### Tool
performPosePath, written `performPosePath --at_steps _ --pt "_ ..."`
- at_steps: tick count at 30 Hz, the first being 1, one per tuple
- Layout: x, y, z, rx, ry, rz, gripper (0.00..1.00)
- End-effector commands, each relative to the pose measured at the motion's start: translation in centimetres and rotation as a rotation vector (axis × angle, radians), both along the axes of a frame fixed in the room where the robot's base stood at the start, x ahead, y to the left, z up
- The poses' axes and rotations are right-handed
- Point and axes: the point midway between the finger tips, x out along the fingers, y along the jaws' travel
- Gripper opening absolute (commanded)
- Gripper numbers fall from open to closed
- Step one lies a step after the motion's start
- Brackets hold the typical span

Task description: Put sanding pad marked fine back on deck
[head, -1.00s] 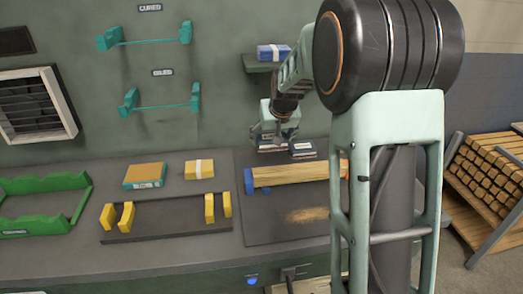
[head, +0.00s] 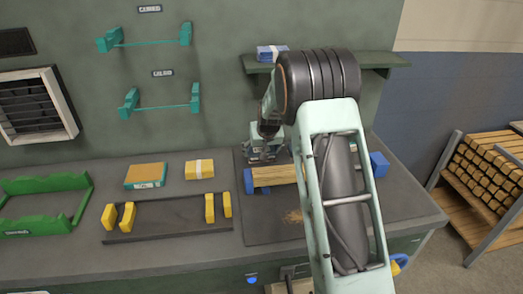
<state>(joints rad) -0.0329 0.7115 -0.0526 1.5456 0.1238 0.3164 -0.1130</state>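I cannot read the word "fine" on any pad. My gripper (head: 262,153) points down just behind the left end of the turned wood piece (head: 275,176), over the dark mat (head: 262,232). The gripper is too small and dark to tell whether it is open or holds something. Any small blocks behind the wood are hidden by my gripper and arm. An orange-topped block with teal sides (head: 145,175) and a yellow block with a white band (head: 199,169) lie on the bench at the left.
The wood sits between blue end holders (head: 379,164). A shelf (head: 385,61) on the wall carries a blue banded block (head: 271,53). A black rack with yellow uprights (head: 165,219) and a green tray (head: 75,182) stand at the left. Wood stock (head: 490,165) is at the right.

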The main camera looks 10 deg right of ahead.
Motion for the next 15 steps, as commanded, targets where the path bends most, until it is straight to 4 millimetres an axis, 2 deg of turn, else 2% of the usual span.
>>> performPosePath --at_steps 9,10,15 --pt "0.04 0.02 -0.36 0.000 -0.002 0.000 0.48" --pt "0.02 0.02 -0.36 0.001 -0.001 0.001 0.71" --pt "0.01 0.02 -0.23 0.001 -0.001 0.001 0.88"
